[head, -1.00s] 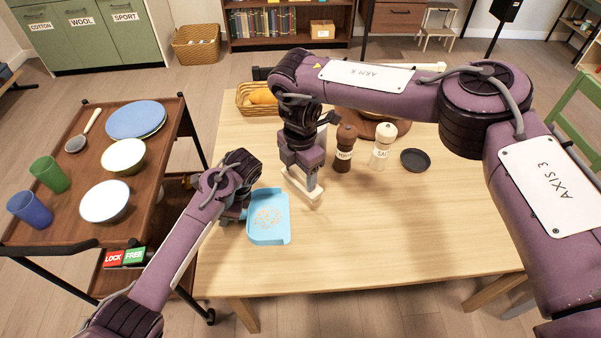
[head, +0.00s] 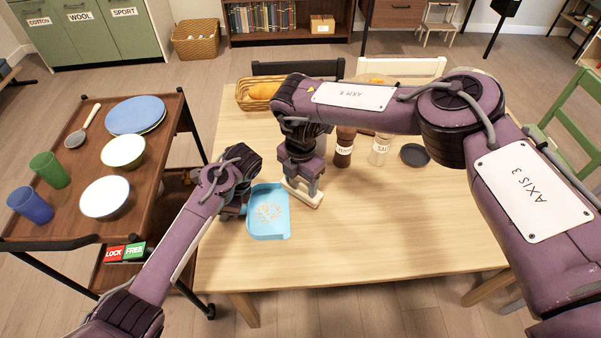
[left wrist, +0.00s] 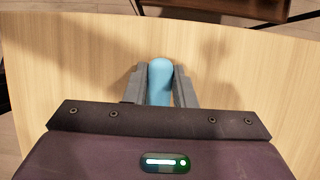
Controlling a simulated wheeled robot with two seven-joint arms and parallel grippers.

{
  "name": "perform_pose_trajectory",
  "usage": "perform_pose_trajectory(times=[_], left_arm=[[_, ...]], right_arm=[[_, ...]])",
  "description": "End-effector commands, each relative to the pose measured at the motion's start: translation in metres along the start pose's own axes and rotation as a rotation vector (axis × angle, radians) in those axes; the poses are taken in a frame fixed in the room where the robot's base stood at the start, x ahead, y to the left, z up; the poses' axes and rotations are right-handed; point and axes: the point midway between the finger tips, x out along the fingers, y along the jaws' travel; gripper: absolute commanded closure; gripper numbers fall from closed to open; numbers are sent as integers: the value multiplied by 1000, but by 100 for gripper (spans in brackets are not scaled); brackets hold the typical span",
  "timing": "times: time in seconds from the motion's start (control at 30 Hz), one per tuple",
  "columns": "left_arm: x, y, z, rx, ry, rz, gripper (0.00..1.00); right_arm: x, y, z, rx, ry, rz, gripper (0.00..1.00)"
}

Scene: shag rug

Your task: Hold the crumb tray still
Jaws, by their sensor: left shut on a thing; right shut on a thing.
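The left wrist view shows the rounded blue handle (left wrist: 160,84) between the two fingers; the rest of the tray is hidden there. My right gripper (head: 303,182) is shut on a pale, bar-shaped tool (head: 303,194), perhaps a brush, just right of the tray. Whether that tool touches the table I cannot tell.
A pepper mill (head: 343,150), a salt mill (head: 380,152) and a dark round dish (head: 414,155) stand behind my right gripper. A bread basket (head: 258,104) is at the back left. A trolley (head: 75,185) with dishes stands left. The table's front right is clear.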

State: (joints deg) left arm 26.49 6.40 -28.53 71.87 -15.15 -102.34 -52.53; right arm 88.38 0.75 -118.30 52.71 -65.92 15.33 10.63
Motion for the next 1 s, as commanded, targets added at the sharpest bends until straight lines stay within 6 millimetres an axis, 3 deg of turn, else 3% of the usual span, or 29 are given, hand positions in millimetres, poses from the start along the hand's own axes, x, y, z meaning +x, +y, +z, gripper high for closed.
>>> perform_pose_trajectory(times=[0.17, 0.23, 0.67, 1.0], left_arm=[[0, 0, 0, 0, 0, -1, 100], [0, 0, 0, 0, 0, 0, 100], [0, 0, 0, 0, 0, 0, 100], [0, 0, 0, 0, 0, 0, 100]], right_arm=[[21, 0, 0, 1, 0, -1, 72], [14, -5, 6, 2, -2, 1, 72], [21, -29, 30, -1, -1, 0, 73], [22, -9, 9, -1, 2, 0, 73]])
